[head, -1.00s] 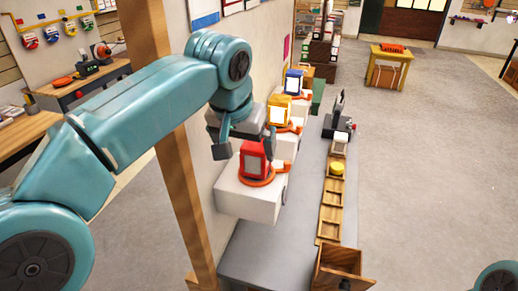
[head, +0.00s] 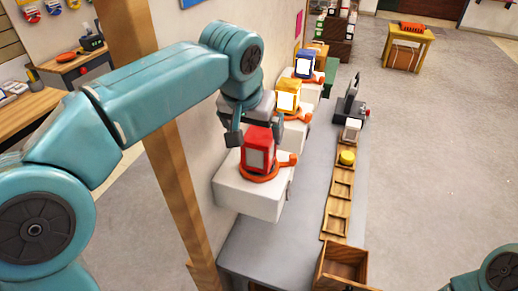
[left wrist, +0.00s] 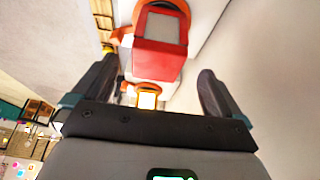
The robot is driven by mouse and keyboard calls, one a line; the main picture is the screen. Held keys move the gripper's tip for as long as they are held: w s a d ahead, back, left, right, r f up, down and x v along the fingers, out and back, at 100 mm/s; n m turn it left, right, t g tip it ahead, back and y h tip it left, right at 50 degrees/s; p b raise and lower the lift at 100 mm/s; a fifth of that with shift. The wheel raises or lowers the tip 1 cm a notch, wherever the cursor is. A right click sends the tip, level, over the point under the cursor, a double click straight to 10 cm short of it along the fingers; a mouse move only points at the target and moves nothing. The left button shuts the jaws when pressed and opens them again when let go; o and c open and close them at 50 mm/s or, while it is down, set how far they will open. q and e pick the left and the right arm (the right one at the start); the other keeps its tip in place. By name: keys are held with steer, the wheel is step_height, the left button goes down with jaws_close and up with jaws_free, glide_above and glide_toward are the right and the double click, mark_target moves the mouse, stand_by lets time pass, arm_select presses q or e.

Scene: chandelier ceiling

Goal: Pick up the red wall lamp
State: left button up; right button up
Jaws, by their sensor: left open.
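The red wall lamp (head: 258,150) stands on an orange ring base on a white block in the head view. It has a pale front panel. In the left wrist view the red lamp (left wrist: 160,45) shows at the top, between and beyond the finger tips. My left gripper (head: 252,132) is open just above and behind the lamp, and its fingers show at both sides in the left wrist view (left wrist: 158,85). Nothing is between the fingers close to the palm. Whether a finger touches the lamp cannot be told. My right gripper is out of view.
A yellow lamp (head: 287,97) and a blue lamp (head: 305,64) stand on white blocks behind the red one. A wooden post (head: 165,150) stands left of the blocks. A wooden tray row (head: 336,208) with a yellow round piece (head: 347,157) lies right on the grey bench (head: 285,245).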

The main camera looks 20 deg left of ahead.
mark_target(256, 139)
arm_select(q)
steer(key=x, duration=0.2)
steer(key=shift+w+d+f, duration=0.2)
steer(key=shift+d+f, duration=0.05)
steer(key=shift+f, duration=0.1)
steer(key=shift+s+a+f, duration=0.1)
steer(key=shift+a+f, duration=0.05)
steer(key=shift+f, duration=0.25)
steer(key=p+x, duration=0.1)
steer(key=x, duration=0.4)
steer(key=shift+s, duration=0.15)
steer(key=shift+c, duration=0.7)
steer(key=c, duration=1.1)
steer(key=shift+r, duration=0.1)
